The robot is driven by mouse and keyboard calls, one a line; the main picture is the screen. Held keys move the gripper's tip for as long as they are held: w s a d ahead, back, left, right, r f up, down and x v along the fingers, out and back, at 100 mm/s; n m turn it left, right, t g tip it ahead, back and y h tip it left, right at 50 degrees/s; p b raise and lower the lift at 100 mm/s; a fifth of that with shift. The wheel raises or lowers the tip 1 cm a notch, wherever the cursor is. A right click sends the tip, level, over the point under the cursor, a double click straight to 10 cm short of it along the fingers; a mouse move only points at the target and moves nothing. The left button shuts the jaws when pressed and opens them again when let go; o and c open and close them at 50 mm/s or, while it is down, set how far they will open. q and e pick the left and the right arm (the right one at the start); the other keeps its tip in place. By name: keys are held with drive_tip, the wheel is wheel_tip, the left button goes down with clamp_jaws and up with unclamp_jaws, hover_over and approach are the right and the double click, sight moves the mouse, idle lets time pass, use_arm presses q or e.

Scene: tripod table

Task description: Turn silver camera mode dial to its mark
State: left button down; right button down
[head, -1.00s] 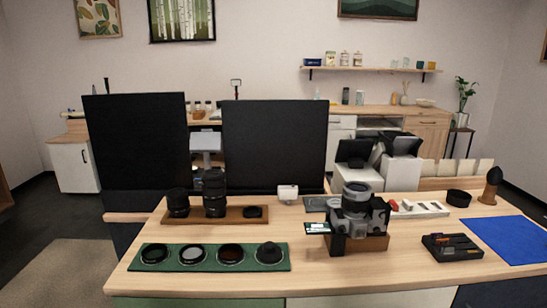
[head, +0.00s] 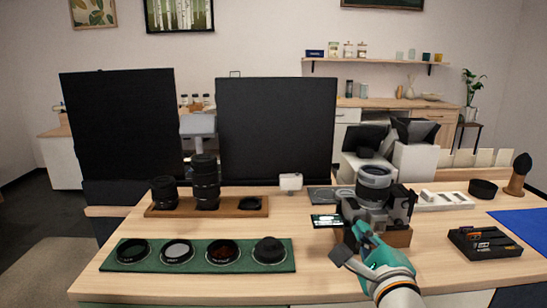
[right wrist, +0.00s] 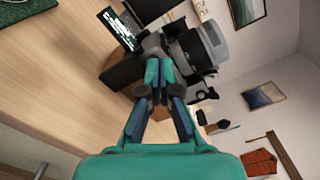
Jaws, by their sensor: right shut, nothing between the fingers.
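The silver-and-black camera (head: 400,207) stands on a wooden block (head: 400,238) on the table, its lens pointing up and its lit screen (head: 326,220) swung out to the left. In the right wrist view the camera (right wrist: 152,47) is just beyond my fingertips. I cannot make out the mode dial in either view. My right gripper (head: 357,236) is in front of the camera's near side, shut and empty. Its two teal fingertips (right wrist: 159,72) are together in the right wrist view, overlapping the camera body; I cannot tell whether they touch it. My left gripper is not in view.
A green mat (head: 120,267) with several round filters lies at the left. Behind it a wooden tray (head: 228,210) holds lenses. A black tool tray (head: 485,243) and blue cloth (head: 522,222) are at the right. The front-middle table is bare left of my arm.

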sight(351, 214)
drive_tip(key=w, duration=0.3)
drive_tip(key=shift+w+a+f+b, duration=0.15)
drive_tip(key=shift+b, duration=0.25)
drive_tip(key=shift+w, duration=0.35)
drive_tip(key=shift+w+r, duration=0.1)
drive_tip(key=shift+r, duration=0.2)
drive_tip(key=shift+w+f, duration=0.2)
drive_tip(key=shift+w, duration=0.2)
drive_tip(key=shift+s, duration=0.1)
drive_tip(key=shift+f+b, duration=0.2)
drive_tip(key=shift+b, duration=0.3)
